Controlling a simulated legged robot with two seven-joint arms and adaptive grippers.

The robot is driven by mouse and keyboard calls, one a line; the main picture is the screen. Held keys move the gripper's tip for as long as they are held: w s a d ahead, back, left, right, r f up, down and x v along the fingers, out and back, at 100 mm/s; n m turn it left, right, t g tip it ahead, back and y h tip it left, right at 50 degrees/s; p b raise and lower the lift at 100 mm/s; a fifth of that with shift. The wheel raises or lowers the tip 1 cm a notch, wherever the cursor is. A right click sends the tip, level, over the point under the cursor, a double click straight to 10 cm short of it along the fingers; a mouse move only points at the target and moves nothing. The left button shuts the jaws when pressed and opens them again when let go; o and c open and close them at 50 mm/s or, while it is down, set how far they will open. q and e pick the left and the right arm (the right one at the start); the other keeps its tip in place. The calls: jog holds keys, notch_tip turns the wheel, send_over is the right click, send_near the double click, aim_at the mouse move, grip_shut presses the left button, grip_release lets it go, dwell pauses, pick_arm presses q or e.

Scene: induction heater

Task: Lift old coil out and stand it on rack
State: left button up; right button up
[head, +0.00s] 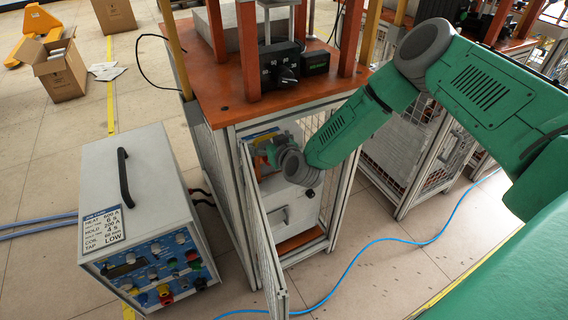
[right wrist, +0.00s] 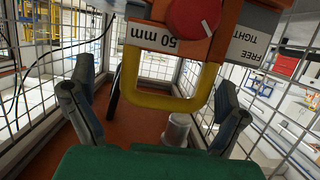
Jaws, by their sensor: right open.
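In the right wrist view a yellow U-shaped loop (right wrist: 178,103) hangs from an orange block marked "50 mm"; I take this to be the old coil, but cannot be sure. A red knob (right wrist: 193,17) sits on the block, beside an upside-down label reading "FREE" and "TIGHT" (right wrist: 250,35). My right gripper (right wrist: 155,80) is open, its two fingers apart on either side of the yellow loop, not visibly touching it. In the head view my right gripper (head: 272,150) is inside the mesh enclosure under the orange top. My left gripper is out of view. I cannot pick out the rack.
The enclosure's mesh door (head: 262,235) stands open close to my right arm. A grey cylinder (right wrist: 178,130) stands on the enclosure floor. A blue cable (head: 400,239) crosses the floor.

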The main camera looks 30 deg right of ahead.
jog(key=shift+a+r, duration=0.2)
jog(key=shift+a, duration=0.25)
jog(key=c, duration=1.8)
